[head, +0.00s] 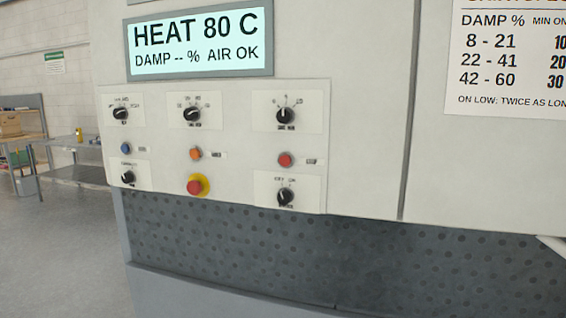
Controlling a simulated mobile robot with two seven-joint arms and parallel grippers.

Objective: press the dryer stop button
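The dryer's control panel (240,140) faces me, left of the middle in the head view. A small red button (285,160) sits on its right side, between two black knobs, with a small label to its right too blurred to read for sure. A larger red mushroom button (195,186) on a yellow ring sits lower, at the panel's bottom middle. An orange button (195,154) and a blue button (126,148) are in the same row as the small red one.
Above the panel a display (200,43) reads HEAT 80 C, DAMP -- %, AIR OK. A damp chart (510,60) hangs at the right. Below is a dark perforated panel (330,255). Shelves and a table (75,172) stand far left, with open floor (60,250) before them.

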